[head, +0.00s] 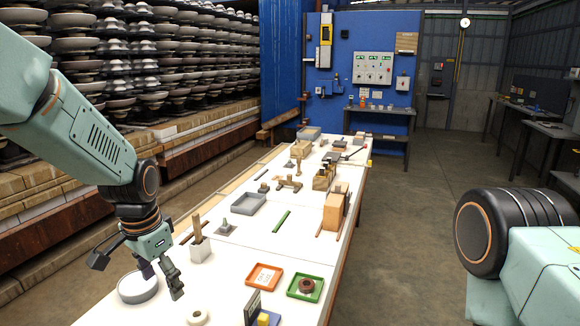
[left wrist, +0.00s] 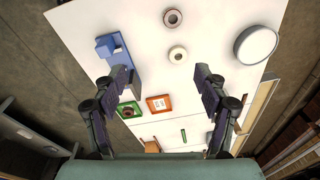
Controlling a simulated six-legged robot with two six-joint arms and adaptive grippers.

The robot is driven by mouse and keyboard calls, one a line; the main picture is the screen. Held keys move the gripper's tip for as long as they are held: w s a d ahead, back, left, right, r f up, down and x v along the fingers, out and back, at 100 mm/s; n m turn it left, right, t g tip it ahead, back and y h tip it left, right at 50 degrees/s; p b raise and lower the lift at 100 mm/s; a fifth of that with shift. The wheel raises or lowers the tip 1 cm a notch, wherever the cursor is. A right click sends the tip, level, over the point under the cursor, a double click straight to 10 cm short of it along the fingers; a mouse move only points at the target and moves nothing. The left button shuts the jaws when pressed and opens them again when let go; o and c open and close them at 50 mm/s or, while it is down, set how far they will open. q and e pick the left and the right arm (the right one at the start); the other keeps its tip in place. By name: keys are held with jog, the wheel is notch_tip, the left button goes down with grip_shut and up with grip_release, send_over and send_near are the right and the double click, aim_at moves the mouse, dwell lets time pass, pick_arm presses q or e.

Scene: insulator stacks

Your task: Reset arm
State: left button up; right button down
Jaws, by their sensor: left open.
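My left gripper (head: 162,280) hangs open and empty above the near left end of the white table (head: 262,240). In the left wrist view its two fingers (left wrist: 162,75) are spread wide with nothing between them but the table below. A grey round dish (head: 137,288) sits on the table just behind and left of the fingers in the head view; it also shows in the left wrist view (left wrist: 256,45). A cream ring (head: 197,317) lies near the front edge of the picture. My right gripper is out of view; only part of my right arm shows at the right.
An orange tray (head: 264,277) and a green tray (head: 305,287) holding a dark ring lie right of the gripper. A wooden-handled tool stands in a pale block (head: 200,249). A grey tray (head: 248,203) lies farther back. Insulator stacks (head: 160,60) line the left; open floor lies right.

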pick_arm(q)
jog(key=s+d+f+n+t+b, duration=0.1)
jog(key=s+f+n+t+b, duration=0.3)
jog(key=f, duration=0.7)
jog(key=s+d+f+n+g+b, duration=0.1)
jog(key=s+f+n, duration=0.1)
jog(key=s+f, duration=0.6)
jog(key=s+f+g+b, duration=0.2)
jog(key=s+f, duration=0.6)
jog(key=s, duration=0.3)
jog(key=s+f+g+b, duration=0.2)
jog(key=s+f+b, duration=0.1)
jog(key=s+f, duration=0.5)
jog(key=s, duration=0.3)
jog(key=shift+f+n, duration=0.15)
jog(key=shift+n, duration=0.15)
jog(key=shift+s, duration=0.1)
